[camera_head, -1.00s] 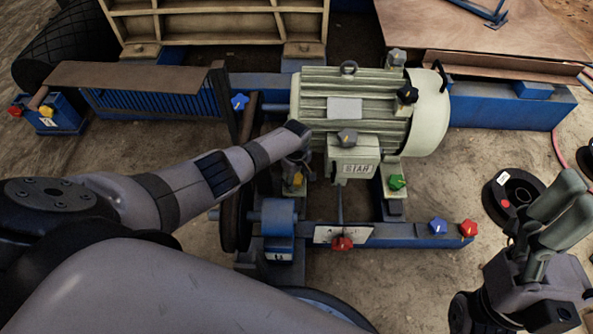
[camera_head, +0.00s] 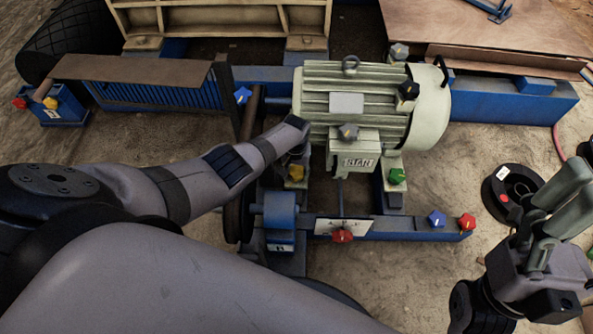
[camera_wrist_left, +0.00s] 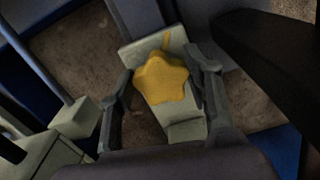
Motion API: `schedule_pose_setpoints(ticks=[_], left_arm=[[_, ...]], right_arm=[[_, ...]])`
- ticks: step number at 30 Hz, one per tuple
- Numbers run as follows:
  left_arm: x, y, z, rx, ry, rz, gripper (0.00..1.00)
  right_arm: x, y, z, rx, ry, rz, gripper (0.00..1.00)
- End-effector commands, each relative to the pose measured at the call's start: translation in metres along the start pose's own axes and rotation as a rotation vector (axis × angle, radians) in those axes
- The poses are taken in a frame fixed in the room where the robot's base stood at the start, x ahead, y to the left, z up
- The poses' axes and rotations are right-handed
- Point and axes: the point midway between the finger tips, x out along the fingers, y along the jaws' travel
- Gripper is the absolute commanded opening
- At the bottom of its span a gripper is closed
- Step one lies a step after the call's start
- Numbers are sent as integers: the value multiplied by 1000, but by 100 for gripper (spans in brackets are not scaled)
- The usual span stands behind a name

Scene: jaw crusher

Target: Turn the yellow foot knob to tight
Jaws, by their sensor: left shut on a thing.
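The yellow foot knob (camera_head: 296,172) is star-shaped and sits on a pale foot at the left of the motor (camera_head: 365,105). In the left wrist view the knob (camera_wrist_left: 162,78) lies between my left fingers, with a short yellow pointer mark beyond it. My left gripper (camera_wrist_left: 165,66) is shut on the knob, one finger on each side. In the head view my left gripper (camera_head: 299,157) is partly hidden by its own wrist. My right gripper (camera_head: 566,196) is raised at the right edge, away from the knob; its finger gap is unclear.
A green knob (camera_head: 397,175) sits on the motor's right foot. A red knob (camera_head: 342,236), a blue knob (camera_head: 437,218) and another red knob (camera_head: 467,222) line the front blue rail. A belt wheel (camera_head: 236,205) stands close to the left arm.

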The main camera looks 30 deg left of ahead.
Motion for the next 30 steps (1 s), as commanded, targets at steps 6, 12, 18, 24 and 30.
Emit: schedule_pose_setpoints(ticks=[6, 12, 18, 24, 30], left_arm=[[0, -1, -1, 171, 2, 0, 18], [0, -2, -1, 282, 3, 0, 18], [-1, -2, -2, 345, 3, 1, 18], [-1, -3, -2, 368, 4, 0, 18], [-1, -3, -2, 370, 5, 0, 18]], right_arm=[[0, 0, 0, 0, 0, 0, 71], [0, 0, 0, 0, 1, 0, 71], [0, 0, 0, 0, 1, 0, 71], [0, 0, 0, -1, 2, 0, 71], [0, 0, 0, -1, 3, 0, 71]])
